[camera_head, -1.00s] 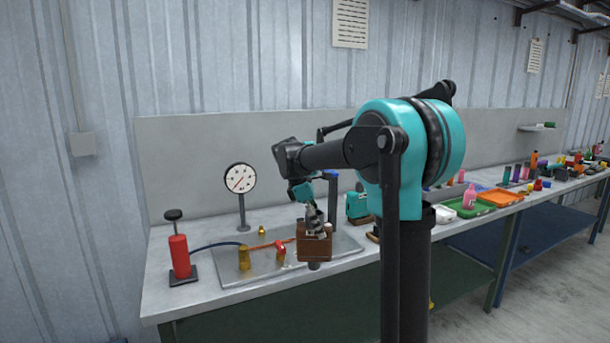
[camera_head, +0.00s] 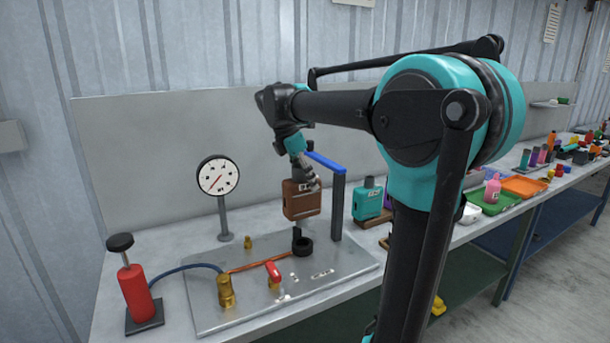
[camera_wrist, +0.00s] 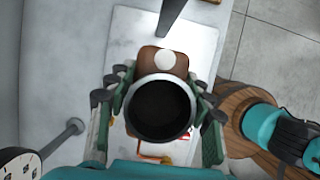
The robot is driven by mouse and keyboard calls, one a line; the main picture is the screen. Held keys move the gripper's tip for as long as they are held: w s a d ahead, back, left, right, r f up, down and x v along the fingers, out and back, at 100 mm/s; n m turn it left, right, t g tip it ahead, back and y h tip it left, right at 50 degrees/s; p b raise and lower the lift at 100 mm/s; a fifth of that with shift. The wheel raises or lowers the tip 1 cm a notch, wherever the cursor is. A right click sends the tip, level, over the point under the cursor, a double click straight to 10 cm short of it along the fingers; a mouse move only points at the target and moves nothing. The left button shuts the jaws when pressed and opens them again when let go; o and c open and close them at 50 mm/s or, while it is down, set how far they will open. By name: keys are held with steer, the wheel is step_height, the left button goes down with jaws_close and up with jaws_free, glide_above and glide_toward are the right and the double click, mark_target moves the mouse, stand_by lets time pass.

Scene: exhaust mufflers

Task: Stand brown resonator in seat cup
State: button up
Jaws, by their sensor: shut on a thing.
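The brown resonator (camera_head: 302,200) is a boxy brown body with a pipe stub below. My gripper (camera_head: 304,183) is shut on it at its top and holds it roughly upright in the air. In the wrist view the resonator (camera_wrist: 150,56) shows a wide dark round opening between the fingers of my gripper (camera_wrist: 160,105). The seat cup (camera_head: 303,245) is a small black ring on the grey metal plate. The cup is hidden in the wrist view.
A blue-topped post (camera_head: 337,205) stands close right of the resonator. A teal muffler (camera_head: 368,200) is on a wooden base beyond it. A gauge (camera_head: 218,176), a red-handled valve (camera_head: 273,270), brass fittings and a red pump (camera_head: 136,293) are at left.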

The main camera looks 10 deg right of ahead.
mark_target(306, 206)
steer(key=shift+f, duration=2.8)
steer(key=shift+f, duration=1.7)
steer(key=o, duration=1.1)
steer(key=shift+o, duration=0.2)
